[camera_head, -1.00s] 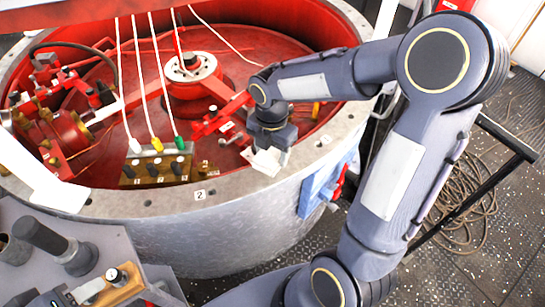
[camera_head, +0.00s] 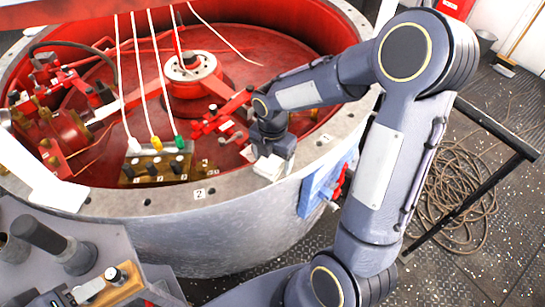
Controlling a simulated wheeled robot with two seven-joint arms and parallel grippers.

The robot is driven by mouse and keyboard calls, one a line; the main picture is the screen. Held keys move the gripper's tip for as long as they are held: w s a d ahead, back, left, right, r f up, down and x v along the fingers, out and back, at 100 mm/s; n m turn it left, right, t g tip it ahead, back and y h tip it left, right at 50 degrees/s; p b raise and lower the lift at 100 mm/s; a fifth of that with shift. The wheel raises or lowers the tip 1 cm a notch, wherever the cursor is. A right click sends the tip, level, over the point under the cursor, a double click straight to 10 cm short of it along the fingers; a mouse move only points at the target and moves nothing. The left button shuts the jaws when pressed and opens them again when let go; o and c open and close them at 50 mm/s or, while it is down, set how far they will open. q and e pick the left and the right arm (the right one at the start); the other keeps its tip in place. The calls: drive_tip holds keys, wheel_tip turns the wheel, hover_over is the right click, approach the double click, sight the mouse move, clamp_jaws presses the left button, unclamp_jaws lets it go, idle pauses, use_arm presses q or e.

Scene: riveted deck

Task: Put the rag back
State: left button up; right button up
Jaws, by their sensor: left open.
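No rag can be made out for certain. My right gripper (camera_head: 270,164) is at the near rim of the large round drum (camera_head: 235,190), pointing down beside the label "2". Its pale tip is small and seen from above, so its jaws and anything between them cannot be told. A pale piece at the left edge, over the drum's left rim, appears to be my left gripper (camera_head: 55,190). It is open, with nothing seen in it.
The red drum interior holds a hub (camera_head: 190,70), pipes and a valve block (camera_head: 155,168) with white, yellow and green plugs. A blue box (camera_head: 318,190) with a red handle is on the drum's side. Coiled rope (camera_head: 455,205) lies on the floor behind a black rail (camera_head: 480,195).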

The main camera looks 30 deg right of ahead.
sight(272, 159)
wheel_tip(272, 159, up, 12)
drive_tip(key=p, duration=0.1)
drive_tip(key=s+a+m+t+y, duration=0.2)
drive_tip(key=s+m, duration=0.6)
drive_tip(key=m, duration=0.4)
drive_tip(key=s+a+r+m+t+y, duration=0.1)
drive_tip(key=s+a+m+t, duration=0.1)
drive_tip(key=s+m, duration=0.7)
drive_tip(key=m+t, duration=0.1)
drive_tip(key=m, duration=0.3)
drive_tip(key=shift+r+t+y, duration=0.2)
drive_tip(key=shift+t+y, duration=0.1)
drive_tip(key=shift+y, duration=0.1)
